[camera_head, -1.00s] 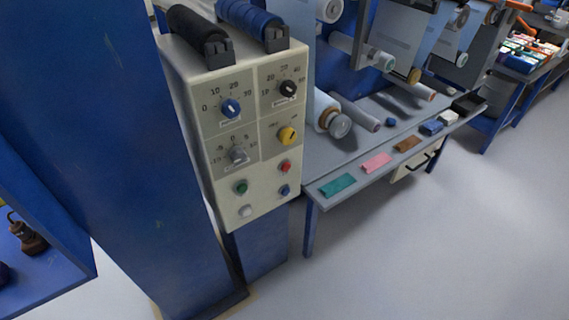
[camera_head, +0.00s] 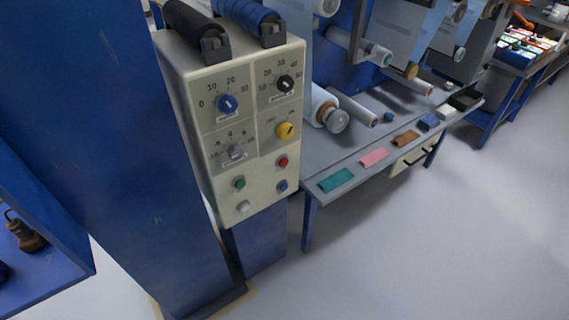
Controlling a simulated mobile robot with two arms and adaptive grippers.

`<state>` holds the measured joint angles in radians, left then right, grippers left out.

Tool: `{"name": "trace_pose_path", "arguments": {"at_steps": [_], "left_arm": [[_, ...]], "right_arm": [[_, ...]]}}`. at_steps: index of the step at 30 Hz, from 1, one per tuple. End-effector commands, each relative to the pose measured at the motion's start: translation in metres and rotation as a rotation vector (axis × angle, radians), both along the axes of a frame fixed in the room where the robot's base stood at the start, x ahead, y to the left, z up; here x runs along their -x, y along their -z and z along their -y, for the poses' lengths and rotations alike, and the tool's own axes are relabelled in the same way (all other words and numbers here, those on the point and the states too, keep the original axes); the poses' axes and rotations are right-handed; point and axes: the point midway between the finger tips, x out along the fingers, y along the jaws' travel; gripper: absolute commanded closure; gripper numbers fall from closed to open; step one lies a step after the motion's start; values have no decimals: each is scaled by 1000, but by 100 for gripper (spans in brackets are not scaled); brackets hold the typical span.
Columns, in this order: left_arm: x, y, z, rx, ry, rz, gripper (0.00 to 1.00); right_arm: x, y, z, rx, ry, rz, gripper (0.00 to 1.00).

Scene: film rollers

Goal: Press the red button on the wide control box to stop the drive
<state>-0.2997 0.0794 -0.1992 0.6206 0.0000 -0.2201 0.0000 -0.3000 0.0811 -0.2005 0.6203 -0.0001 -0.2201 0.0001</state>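The wide control box (camera_head: 259,190) is cream coloured and fixed beside a blue column, left of the middle of the head view. Its red button (camera_head: 282,161) is on the right of the lower panel, below a yellow knob (camera_head: 286,130) and above a blue button (camera_head: 282,185). A green button (camera_head: 239,183) and a white button (camera_head: 243,206) sit to the left. Blue, black and grey dials fill the rest of the face. Nothing covers the red button. Neither of my grippers is in view.
A blue column (camera_head: 120,150) stands close at the left. A grey table (camera_head: 320,160) with film rollers and several coloured blocks stands right of the box. Two cable-like rolls lie on top of the box. The grey floor (camera_head: 430,240) at lower right is clear.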

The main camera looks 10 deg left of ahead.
Motion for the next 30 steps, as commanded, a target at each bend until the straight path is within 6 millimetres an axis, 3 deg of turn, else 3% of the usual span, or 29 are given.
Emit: {"name": "trace_pose_path", "arguments": {"at_steps": [2, 10, 30], "left_arm": [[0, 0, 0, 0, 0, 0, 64], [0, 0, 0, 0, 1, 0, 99], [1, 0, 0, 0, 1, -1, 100]], "right_arm": [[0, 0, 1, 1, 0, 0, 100], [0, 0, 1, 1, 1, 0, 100], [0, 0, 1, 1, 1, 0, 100]]}}
